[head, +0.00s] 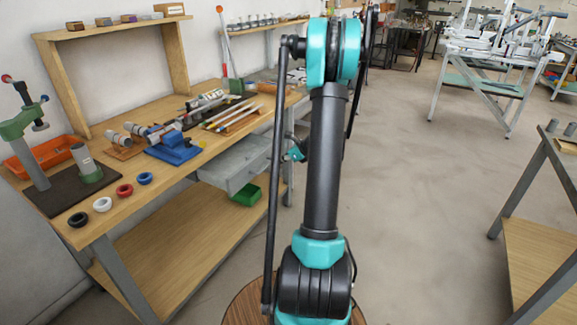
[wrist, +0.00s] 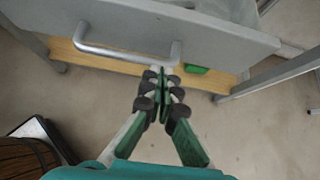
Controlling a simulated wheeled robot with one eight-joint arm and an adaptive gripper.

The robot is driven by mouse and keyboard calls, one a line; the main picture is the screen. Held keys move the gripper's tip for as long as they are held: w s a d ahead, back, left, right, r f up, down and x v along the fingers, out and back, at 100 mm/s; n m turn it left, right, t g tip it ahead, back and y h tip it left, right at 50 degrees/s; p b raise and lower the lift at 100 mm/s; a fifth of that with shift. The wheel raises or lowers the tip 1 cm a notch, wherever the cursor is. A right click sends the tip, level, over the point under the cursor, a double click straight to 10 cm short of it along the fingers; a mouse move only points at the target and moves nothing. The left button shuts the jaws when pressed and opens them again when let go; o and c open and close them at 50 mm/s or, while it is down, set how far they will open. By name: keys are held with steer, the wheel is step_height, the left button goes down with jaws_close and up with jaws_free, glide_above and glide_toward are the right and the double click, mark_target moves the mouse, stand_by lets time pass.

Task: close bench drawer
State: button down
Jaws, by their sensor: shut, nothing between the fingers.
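The grey bench drawer (head: 228,166) hangs under the wooden workbench (head: 130,172) and stands pulled out, with its open top showing. In the wrist view the drawer front (wrist: 225,38) crosses the top of the picture, with a bar handle (wrist: 120,52) on it. My gripper (wrist: 163,76) is shut and empty. Its fingertips appear just below the right end of the handle; I cannot tell whether they touch the drawer. In the head view my arm hides most of the gripper and part of the drawer's right side.
A green bin (head: 246,195) sits on the bench's lower shelf, below the drawer. The benchtop holds an orange bin (head: 45,153), a blue fixture (head: 175,147), coloured rings and tools. Another table (head: 545,180) stands at right. The floor between is clear.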

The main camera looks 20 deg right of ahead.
mark_target(247, 157)
steer(key=w+a, duration=0.3)
steer(key=w, duration=0.1)
steer(key=w+a, duration=0.3)
steer(key=w, duration=0.1)
steer(key=w+a, duration=0.4)
steer(key=shift+w, duration=0.4)
